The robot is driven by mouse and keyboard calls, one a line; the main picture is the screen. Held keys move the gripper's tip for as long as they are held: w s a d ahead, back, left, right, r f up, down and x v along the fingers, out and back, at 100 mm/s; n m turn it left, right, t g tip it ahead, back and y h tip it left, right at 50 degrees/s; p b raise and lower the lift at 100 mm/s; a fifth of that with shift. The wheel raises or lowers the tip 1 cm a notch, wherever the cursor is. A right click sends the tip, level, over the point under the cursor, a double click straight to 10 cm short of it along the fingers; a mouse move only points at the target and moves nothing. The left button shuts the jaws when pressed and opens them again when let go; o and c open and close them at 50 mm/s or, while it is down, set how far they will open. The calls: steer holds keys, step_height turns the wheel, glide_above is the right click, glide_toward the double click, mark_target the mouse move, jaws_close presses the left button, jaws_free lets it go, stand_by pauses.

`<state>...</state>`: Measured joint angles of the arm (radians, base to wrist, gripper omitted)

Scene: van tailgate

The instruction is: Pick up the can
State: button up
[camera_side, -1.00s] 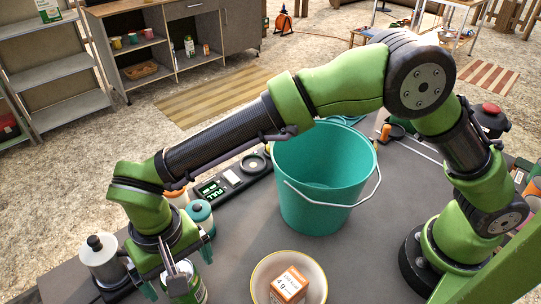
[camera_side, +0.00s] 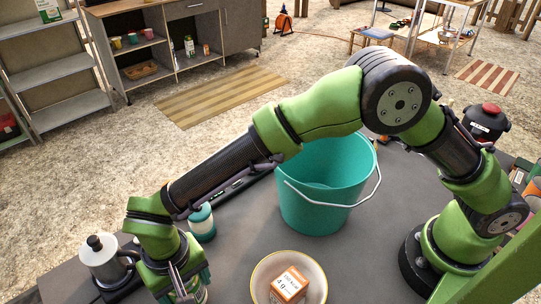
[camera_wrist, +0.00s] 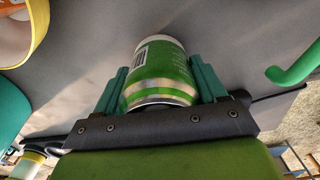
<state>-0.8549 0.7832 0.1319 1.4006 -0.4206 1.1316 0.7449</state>
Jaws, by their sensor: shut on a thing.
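The can (camera_wrist: 160,72) is green and white with a silver rim and a barcode patch. In the wrist view it sits between the two teal fingers of my gripper (camera_wrist: 160,84), which press on its opposite sides. In the side view my gripper (camera_side: 184,286) is at the bottom edge, left of the bowl, and the can is mostly hidden by it and the frame edge. I cannot tell whether the can touches the tabletop.
A white bowl (camera_side: 262,272) holding an orange-and-white box (camera_side: 289,285) stands right of my gripper. A teal bucket (camera_side: 322,195) stands behind it. A metal pot (camera_side: 104,258) is close on the left, and a teal-lidded jar (camera_side: 202,222) is just behind.

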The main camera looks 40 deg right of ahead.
steer(key=shift+r, duration=0.1)
steer(key=c, duration=0.5)
